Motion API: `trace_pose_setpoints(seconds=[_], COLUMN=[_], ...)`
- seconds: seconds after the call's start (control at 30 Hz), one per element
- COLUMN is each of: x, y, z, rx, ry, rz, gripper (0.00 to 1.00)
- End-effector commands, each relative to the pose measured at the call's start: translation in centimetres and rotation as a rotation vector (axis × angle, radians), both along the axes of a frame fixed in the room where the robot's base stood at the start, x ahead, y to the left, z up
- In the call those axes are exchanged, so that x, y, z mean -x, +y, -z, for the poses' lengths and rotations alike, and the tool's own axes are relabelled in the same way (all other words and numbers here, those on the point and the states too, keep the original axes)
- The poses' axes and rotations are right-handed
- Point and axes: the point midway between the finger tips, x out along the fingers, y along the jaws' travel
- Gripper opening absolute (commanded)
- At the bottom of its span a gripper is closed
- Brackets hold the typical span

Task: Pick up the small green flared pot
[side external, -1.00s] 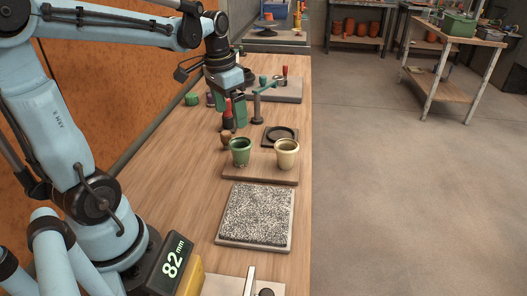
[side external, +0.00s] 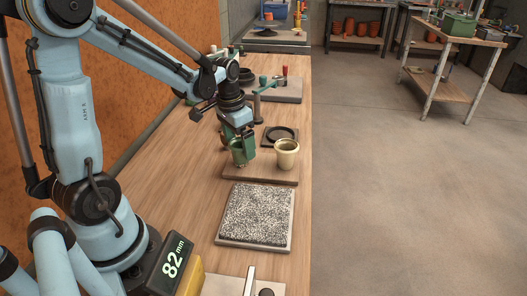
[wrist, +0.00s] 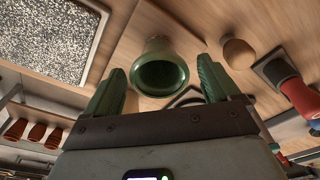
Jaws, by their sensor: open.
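The small green flared pot (side external: 237,152) stands upright at the left of a wooden board (side external: 232,176) in the side view. In the wrist view the green pot (wrist: 160,72) shows its open mouth between the fingers. My gripper (side external: 240,150) is at the pot in the side view, its green fingers partly overlapping it. In the wrist view my gripper (wrist: 160,88) is open, with one finger on each side of the pot and gaps visible between. I cannot tell how deep the fingers reach beside it.
A cream pot (side external: 286,153) stands just right on the same board. A speckled slab (side external: 256,214) lies in front. A dark square stand with a ring (side external: 280,135) is behind. A brown rounded object (wrist: 238,53) and a red-handled tool (wrist: 294,88) are close by in the wrist view.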

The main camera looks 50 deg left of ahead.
Motion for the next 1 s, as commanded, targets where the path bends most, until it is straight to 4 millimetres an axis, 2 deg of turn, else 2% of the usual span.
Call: trace_pose_setpoints(seconds=[0.2, 0.5, 0.57, 0.87, 1.0], x=[-0.3, -0.3, -0.3, -0.3, -0.3], y=[-0.1, -0.1, -0.1, -0.1, -0.1], z=[2.1, 2.4, 2.4, 2.4, 2.4], rx=[0.000, 0.000, 0.000, 0.000, 0.000], ry=[-0.001, -0.001, -0.001, -0.001, -0.001], rz=[-0.001, -0.001, -0.001, -0.001, -0.001], gripper=[0.89, 0.89, 0.81, 0.35, 0.34])
